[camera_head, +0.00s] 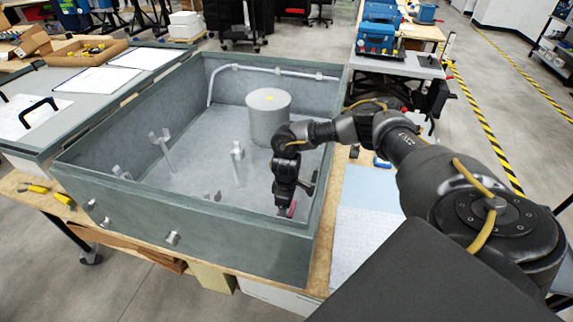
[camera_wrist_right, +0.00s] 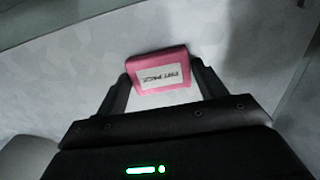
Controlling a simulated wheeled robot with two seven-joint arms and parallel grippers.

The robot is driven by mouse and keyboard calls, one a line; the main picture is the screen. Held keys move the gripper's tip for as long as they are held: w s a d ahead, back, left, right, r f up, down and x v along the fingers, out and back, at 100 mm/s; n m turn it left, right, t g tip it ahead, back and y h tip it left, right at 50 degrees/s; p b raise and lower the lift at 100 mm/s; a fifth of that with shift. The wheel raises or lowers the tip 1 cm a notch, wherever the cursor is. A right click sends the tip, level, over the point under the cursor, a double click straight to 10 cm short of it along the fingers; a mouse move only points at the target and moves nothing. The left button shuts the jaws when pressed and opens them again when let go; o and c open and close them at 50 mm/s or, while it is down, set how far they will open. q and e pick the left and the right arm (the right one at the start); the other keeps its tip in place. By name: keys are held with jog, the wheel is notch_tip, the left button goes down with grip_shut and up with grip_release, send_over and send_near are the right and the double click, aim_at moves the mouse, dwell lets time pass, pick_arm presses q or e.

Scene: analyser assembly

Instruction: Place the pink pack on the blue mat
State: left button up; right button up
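The pink pack (camera_wrist_right: 158,72) has a white printed label and sits between the fingertips of my right gripper (camera_wrist_right: 160,75), which touch both its sides. In the head view, a bit of the pink pack (camera_head: 291,210) shows at the tip of my right gripper (camera_head: 284,208), low inside the grey open box near its front right corner. I cannot tell whether the pack rests on the box floor. The light blue mat (camera_head: 370,187) lies on the table right of the box, partly hidden by my right arm. My left gripper is not in view.
The grey box (camera_head: 190,225) has tall walls; its right wall stands between the pack and the mat. Inside are a grey cylinder (camera_head: 268,118), a white pipe and several metal brackets. A white patterned sheet (camera_head: 360,240) lies in front of the mat.

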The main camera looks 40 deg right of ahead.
jog(key=c, duration=0.5)
jog(key=shift+r, duration=0.1)
jog(key=shift+r, duration=0.25)
notch_tip(320, 180, up, 2)
jog(key=shift+w+r+b, duration=0.1)
jog(key=shift+r+b, duration=0.05)
jog(key=shift+b, duration=0.7)
jog(key=w+d+r+b, duration=0.3)
jog(key=w+d+r, duration=0.6)
jog(key=w+r, duration=0.1)
jog(key=shift+d, duration=0.4)
